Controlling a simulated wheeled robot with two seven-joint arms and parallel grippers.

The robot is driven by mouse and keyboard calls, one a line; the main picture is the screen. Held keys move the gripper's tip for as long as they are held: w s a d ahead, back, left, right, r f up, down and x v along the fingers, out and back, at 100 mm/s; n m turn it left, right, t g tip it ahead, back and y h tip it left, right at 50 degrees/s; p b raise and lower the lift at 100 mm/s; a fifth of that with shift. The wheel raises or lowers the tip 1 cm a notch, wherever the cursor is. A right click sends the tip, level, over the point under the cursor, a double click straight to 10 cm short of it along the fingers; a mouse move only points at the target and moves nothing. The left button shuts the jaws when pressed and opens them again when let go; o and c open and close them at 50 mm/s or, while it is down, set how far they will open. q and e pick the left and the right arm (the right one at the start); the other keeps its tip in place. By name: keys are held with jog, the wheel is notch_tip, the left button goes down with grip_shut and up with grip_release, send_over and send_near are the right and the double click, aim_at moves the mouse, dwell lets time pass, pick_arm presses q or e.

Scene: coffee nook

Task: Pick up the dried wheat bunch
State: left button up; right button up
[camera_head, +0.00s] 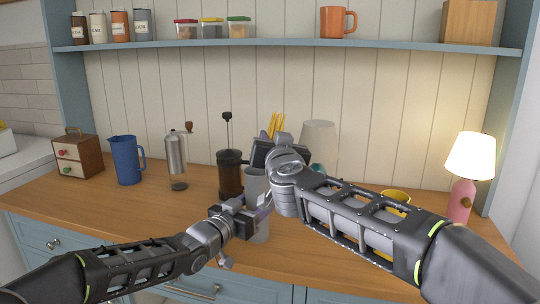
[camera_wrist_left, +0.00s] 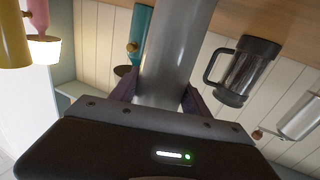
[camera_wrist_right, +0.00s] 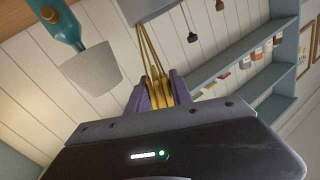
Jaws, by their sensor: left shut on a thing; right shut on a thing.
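The dried wheat bunch (camera_head: 275,122) shows as yellow stalks above my right gripper (camera_head: 272,143). In the right wrist view, my right gripper (camera_wrist_right: 160,92) is shut on the yellow stalks (camera_wrist_right: 151,52). Their far ends meet a tall grey vase (camera_wrist_right: 150,8); I cannot tell how far they are inside it. My left gripper (camera_head: 245,208) is shut around the grey vase (camera_head: 256,187), which stands upright in the head view. The left wrist view shows the vase (camera_wrist_left: 172,50) between the left fingers. My right gripper hides part of the wheat and the vase's top.
A French press (camera_head: 230,178) stands just left of the vase. A teal lamp (camera_head: 318,138) is behind my right arm, and a yellow mug (camera_head: 396,196) is to the right. A grinder (camera_head: 176,152) and blue jug (camera_head: 126,160) stand farther left. A shelf (camera_head: 280,43) runs above.

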grip_shut()
jog(key=shift+r, duration=0.1)
notch_tip(320, 180, up, 10)
jog(key=shift+f, duration=0.1)
dwell(0.5)
dwell(0.5)
